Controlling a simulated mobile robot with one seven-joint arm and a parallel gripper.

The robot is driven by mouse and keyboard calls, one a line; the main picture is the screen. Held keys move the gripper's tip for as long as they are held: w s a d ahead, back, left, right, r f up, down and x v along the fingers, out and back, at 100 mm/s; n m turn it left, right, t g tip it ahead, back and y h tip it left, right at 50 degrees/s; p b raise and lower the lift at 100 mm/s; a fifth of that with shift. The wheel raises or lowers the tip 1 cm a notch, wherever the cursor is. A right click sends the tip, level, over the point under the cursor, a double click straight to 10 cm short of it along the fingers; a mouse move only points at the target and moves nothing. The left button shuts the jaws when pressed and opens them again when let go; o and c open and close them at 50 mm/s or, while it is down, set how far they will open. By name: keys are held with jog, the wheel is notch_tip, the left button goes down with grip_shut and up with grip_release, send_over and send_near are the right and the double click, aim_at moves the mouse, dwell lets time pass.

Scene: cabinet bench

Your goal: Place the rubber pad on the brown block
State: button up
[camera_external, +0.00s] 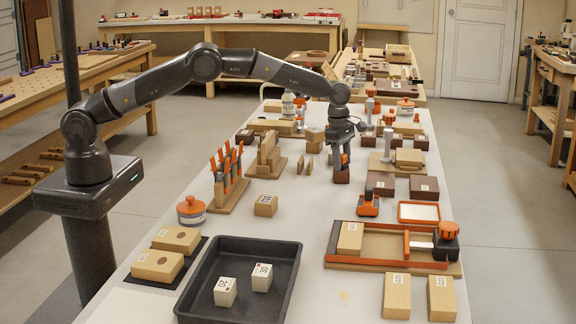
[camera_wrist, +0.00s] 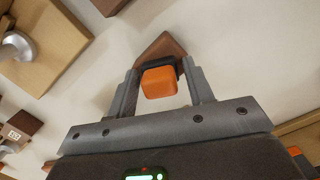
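My gripper (camera_external: 342,163) points down in the middle of the white bench, just above a small brown block (camera_external: 341,176). In the wrist view the gripper (camera_wrist: 161,74) has its fingers on both sides of a small orange and black piece (camera_wrist: 159,83), which looks like the rubber pad. The black part spans the gap and appears to meet both fingers. The brown block also shows in the wrist view (camera_wrist: 160,45), directly behind the pad. The pad overlaps the block in view; whether it rests on it or hovers just above is hidden.
Brown blocks (camera_external: 380,183) lie to the right, wooden pieces (camera_external: 268,160) and a rack of orange-handled tools (camera_external: 228,175) to the left. A black tray (camera_external: 242,248) is at the front.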

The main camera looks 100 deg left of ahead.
jog(key=shift+o, duration=0.9)
notch_tip(320, 180, up, 12)
jog(key=s, duration=0.1)
jog(key=shift+s+a+r, duration=0.2)
jog(key=shift+a, duration=0.05)
jog(key=s+d+r+m+t, duration=0.1)
jog(key=s+d+r+m, duration=0.65)
jog(key=s+r, duration=0.25)
jog(key=s+d+r+m+t, duration=0.1)
jog(key=s+d+r+m, duration=0.65)
jog(key=s+r, duration=0.35)
jog(key=s+d+f+m, duration=0.2)
jog(key=s+m, duration=0.3)
jog(key=s, duration=0.5)
jog(key=s+d+f+m+t, duration=0.1)
jog(key=s+d+f+m, duration=0.1)
jog(key=s+m, duration=0.4)
jog(key=s+d+f+m+t, duration=0.1)
jog(key=s+d+m, duration=0.3)
jog(key=s, duration=0.9)
jog(key=shift+s+d+f+m+y, duration=0.25)
jog(key=shift+s+f+m+y, duration=0.05)
jog(key=shift+f+m, duration=0.55)
